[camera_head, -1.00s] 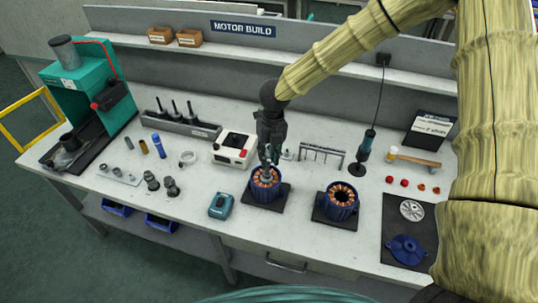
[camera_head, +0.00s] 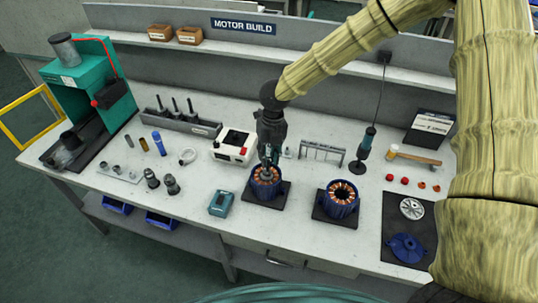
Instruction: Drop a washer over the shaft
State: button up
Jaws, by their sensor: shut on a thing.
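My gripper (camera_head: 266,161) points down over the left blue motor housing (camera_head: 262,190). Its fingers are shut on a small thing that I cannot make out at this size. The housing has a ring of copper windings and stands on a dark square mat. A grey metal part, which looks like the shaft (camera_head: 266,175), shows in its middle, right under the fingertips. I cannot tell whether the held thing touches the shaft or is around it. No washer can be clearly picked out.
A second blue housing (camera_head: 342,199) with an empty middle stands to the right. A white device (camera_head: 235,147) and a teal box (camera_head: 221,203) are close on the left. A grey rack (camera_head: 322,152) and a hanging screwdriver (camera_head: 366,142) stand behind to the right.

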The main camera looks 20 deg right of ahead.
jog(key=shift+a+f+b, duration=0.1)
jog(key=shift+f+b, duration=0.35)
jog(key=shift+f, duration=0.7)
jog(key=o, duration=0.9)
jog(key=shift+o, duration=0.2)
jog(key=shift+r+p, duration=2.15)
jog(key=shift+r, duration=0.4)
